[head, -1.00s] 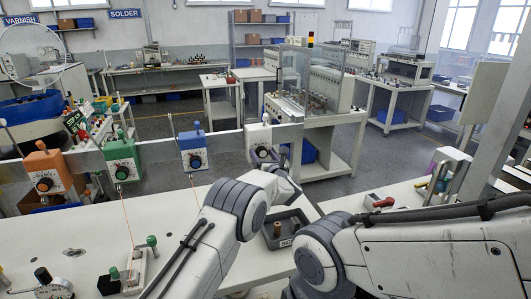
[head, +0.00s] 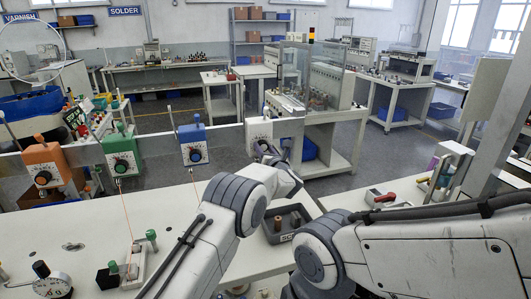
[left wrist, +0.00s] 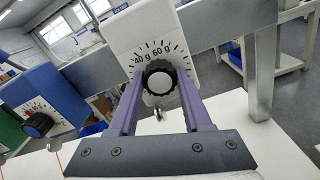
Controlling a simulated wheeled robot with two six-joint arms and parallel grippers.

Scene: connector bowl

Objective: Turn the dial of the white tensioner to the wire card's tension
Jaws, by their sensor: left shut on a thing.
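The white tensioner (head: 258,130) stands at the right end of the grey rail. In the left wrist view its white face (left wrist: 138,32) carries a printed scale; "40 g" and "60 g" are readable above the dark, ribbed dial with a pale cap (left wrist: 159,80). My left gripper (left wrist: 160,88) has its purple fingers on both sides of this dial and is shut on it. In the head view my left gripper (head: 268,152) is small and partly hidden by its wrist. A pointer mark on the dial is not clear. I cannot make out the wire card. My right gripper is outside the views.
Blue (head: 194,150), green (head: 122,160) and orange (head: 44,168) tensioners stand left along the rail. A dial gauge (head: 48,285) sits front left.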

